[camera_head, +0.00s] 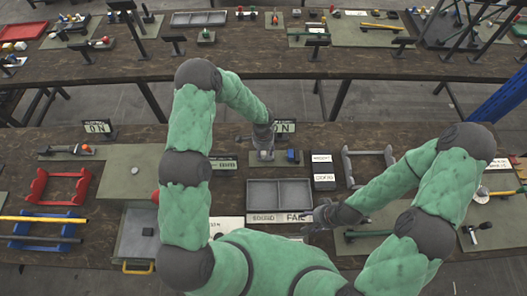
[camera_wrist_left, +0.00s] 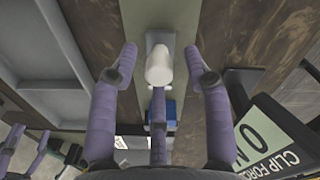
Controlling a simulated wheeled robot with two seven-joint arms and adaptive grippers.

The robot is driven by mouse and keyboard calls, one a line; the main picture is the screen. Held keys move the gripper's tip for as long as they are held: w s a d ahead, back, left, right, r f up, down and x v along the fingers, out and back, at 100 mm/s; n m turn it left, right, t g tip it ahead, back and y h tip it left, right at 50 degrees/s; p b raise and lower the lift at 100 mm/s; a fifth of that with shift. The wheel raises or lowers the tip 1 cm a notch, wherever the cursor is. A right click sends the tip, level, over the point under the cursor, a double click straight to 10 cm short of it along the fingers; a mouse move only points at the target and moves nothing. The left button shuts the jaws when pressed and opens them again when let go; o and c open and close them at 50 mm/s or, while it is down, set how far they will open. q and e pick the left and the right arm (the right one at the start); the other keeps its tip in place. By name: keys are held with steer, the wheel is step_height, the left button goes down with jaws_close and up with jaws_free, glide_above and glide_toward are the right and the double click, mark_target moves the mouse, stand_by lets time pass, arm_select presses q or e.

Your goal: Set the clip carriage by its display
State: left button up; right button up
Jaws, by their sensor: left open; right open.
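My left gripper (camera_head: 263,140) is over a narrow green board behind the grey two-compartment tray. In the left wrist view its open fingers (camera_wrist_left: 165,62) are on either side of a white rounded knob (camera_wrist_left: 158,68) on a pale base. No contact shows, and the knob is apart from both side fingertips. A blue block (camera_wrist_left: 165,112) lies beyond the knob along the board; it also shows in the head view (camera_head: 292,156). The clip force display (camera_wrist_left: 262,138) reads 0 N; it also stands behind my gripper (camera_head: 285,127). My right gripper (camera_head: 320,213) is open and empty right of the tray.
The grey tray (camera_head: 279,181) lies in front of the left gripper. A label block (camera_head: 323,170) and a grey cradle (camera_head: 348,165) stand to its right. Another display (camera_head: 98,127), a red rack (camera_head: 42,186) and a blue rack (camera_head: 20,229) are at the left.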

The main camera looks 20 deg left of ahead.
arm_select(q)
jaws_close()
steer(key=shift+w+d+f+b, duration=0.1)
steer(key=shift+w+d+b, duration=0.1)
steer(key=shift+d+b, duration=0.3)
steer(key=shift+w+d+f+b, duration=0.15)
steer(key=shift+d+b, duration=0.1)
steer(key=shift+d, duration=0.45)
arm_select(e)
steer(key=shift+f, duration=0.7)
arm_select(q)
steer(key=shift+d+r, duration=0.2)
steer(key=shift+d, duration=0.05)
jaws_free()
steer(key=shift+a, duration=0.1)
